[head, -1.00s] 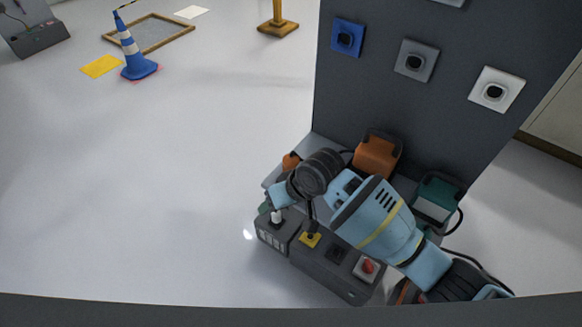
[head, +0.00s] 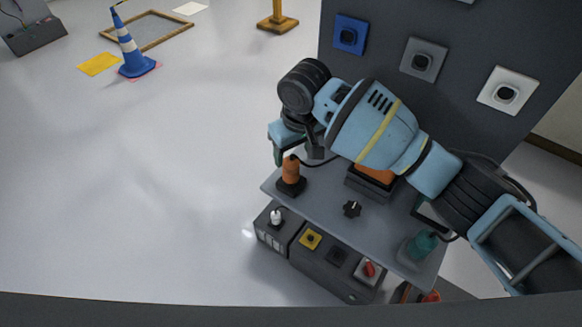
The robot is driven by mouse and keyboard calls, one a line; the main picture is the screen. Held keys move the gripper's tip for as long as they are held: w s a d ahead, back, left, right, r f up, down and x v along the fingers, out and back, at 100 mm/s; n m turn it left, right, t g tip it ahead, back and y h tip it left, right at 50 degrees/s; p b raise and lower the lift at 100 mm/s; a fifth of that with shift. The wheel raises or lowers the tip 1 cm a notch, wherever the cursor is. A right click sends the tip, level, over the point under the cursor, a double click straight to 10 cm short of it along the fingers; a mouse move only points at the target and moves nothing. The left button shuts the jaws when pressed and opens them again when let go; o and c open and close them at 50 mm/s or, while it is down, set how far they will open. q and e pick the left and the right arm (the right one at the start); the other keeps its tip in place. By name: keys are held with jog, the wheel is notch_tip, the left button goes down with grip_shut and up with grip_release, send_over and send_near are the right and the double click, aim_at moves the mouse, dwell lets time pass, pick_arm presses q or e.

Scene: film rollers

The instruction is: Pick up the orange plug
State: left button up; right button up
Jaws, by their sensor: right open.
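The orange plug (head: 291,170) stands upright on a dark base at the left end of the grey shelf (head: 325,203), with a black cable running from its top to the right. My right gripper (head: 294,153) is open, just above and beyond the plug in the picture. Its fingers are partly hidden, and I see nothing held between them. I cannot tell whether a finger touches the plug. My left gripper is not in view.
A teal plug (head: 425,243) stands at the shelf's right end, with a black knob (head: 352,209) between. An orange unit (head: 375,174) is partly hidden by my arm. Below is a control box with a red switch (head: 369,269). A dark panel with sockets (head: 424,60) rises behind.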

aim_at(292, 160)
jog(key=shift+w+a+f, duration=0.1)
jog(key=shift+w+f, duration=0.2)
jog(key=shift+f, duration=0.9)
jog(key=f, duration=0.3)
jog(key=shift+w+a+f+b, duration=0.2)
jog(key=shift+w+a+b, duration=0.05)
jog(key=shift+b, duration=0.1)
jog(key=shift+w+f, duration=0.1)
jog(key=shift+f, duration=0.35)
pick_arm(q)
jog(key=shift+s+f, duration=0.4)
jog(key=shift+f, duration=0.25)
pick_arm(e)
jog(key=c, duration=0.6)
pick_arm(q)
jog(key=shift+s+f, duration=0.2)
pick_arm(e)
jog(key=c, duration=0.6)
jog(key=shift+o, duration=0.2)
jog(key=shift+r, duration=0.1)
